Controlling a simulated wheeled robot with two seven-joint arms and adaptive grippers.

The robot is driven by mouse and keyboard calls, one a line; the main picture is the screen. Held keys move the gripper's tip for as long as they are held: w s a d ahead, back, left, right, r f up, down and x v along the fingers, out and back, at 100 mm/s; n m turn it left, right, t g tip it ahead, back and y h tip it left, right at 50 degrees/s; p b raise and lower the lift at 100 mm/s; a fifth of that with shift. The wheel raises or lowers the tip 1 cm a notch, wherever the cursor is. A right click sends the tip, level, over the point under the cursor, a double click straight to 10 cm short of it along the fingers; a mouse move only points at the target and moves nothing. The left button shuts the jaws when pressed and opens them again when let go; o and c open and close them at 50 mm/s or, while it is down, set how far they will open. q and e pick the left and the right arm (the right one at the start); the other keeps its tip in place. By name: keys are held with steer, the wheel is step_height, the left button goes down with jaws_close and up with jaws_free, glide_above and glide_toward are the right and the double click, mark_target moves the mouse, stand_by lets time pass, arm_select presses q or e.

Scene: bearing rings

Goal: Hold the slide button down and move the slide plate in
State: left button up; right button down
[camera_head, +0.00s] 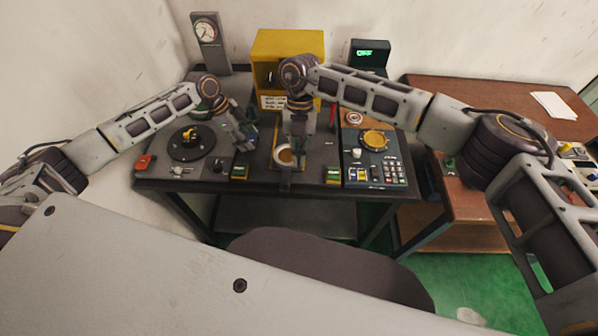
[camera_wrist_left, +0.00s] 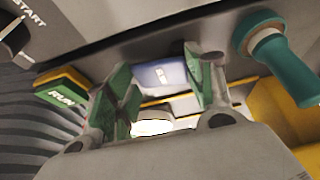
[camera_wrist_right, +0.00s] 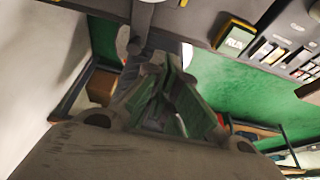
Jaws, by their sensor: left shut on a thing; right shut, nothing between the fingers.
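The slide plate (camera_head: 286,174) is a narrow dark plate between yellow lines at the table's front middle. A pale ring (camera_head: 284,156) lies on it, also partly seen in the left wrist view (camera_wrist_left: 152,122). My left gripper (camera_head: 249,138) is at the plate's left side. In the left wrist view, a blue block with a white mark, seemingly the slide button (camera_wrist_left: 160,75), shows between its fingers. My right gripper (camera_head: 298,145) is shut and empty over the plate's front. In the right wrist view its fingertips are close to a grey bar (camera_wrist_right: 142,25); contact is unclear.
A yellow press (camera_head: 288,45) stands behind the plate. Green RUN buttons (camera_head: 240,172) flank the track, the other at right (camera_head: 333,174). A dark turntable (camera_head: 191,143) is left, a blue keypad panel (camera_head: 376,168) right. A teal handle (camera_wrist_left: 280,60) is near my left gripper.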

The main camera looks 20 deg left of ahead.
mark_target(299, 170)
steer(key=shift+f, duration=0.1)
steer(key=x, duration=0.9)
steer(key=shift+w+a+f, duration=0.1)
steer(key=shift+a+f, duration=0.05)
steer(key=shift+f, duration=0.25)
steer(key=shift+w+a, duration=0.15)
steer(key=shift+w, duration=0.65)
steer(key=shift+w+a, duration=0.2)
steer(key=shift+w, duration=0.65)
steer(key=shift+w, duration=0.1)
steer(key=shift+w+a, duration=0.2)
steer(key=shift+w, duration=0.65)
steer(key=shift+w+a, duration=0.25)
steer(key=shift+w, duration=0.65)
steer(key=shift+s, duration=0.2)
steer(key=shift+s+d, duration=0.25)
steer(key=shift+s, duration=0.65)
steer(key=shift+s+d, duration=0.25)
steer(key=shift+s, duration=0.6)
steer(key=d+v, duration=0.1)
steer(key=v, duration=0.9)
steer(key=shift+a, duration=0.5)
